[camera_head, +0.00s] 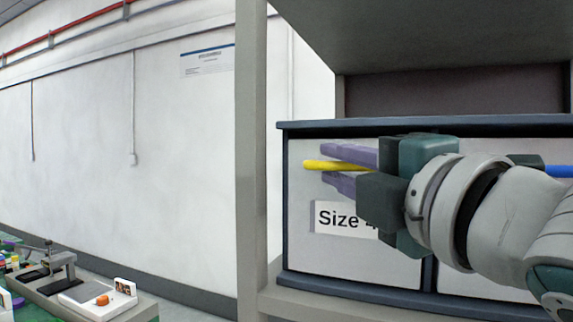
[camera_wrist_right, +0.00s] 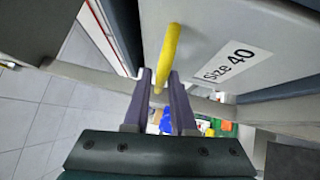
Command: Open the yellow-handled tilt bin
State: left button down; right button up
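The yellow-handled bin has a pale front (camera_head: 305,240) with a label reading "Size 4…" in the head view, partly covered by my gripper. In the right wrist view the label (camera_wrist_right: 230,62) reads "Size 40". The yellow handle (camera_head: 315,165) runs across the upper part of the front, which looks closed. My right gripper (camera_head: 335,170) has its purple fingers above and below the handle. My left gripper is not in view.
A second bin with a blue handle (camera_head: 558,171) stands to the right, partly behind my arm. A grey rack post (camera_head: 250,150) stands left of the bins, and a shelf (camera_head: 420,40) hangs above. A bench with small devices (camera_head: 80,290) is at lower left.

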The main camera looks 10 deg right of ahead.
grip_shut()
dwell(1.0)
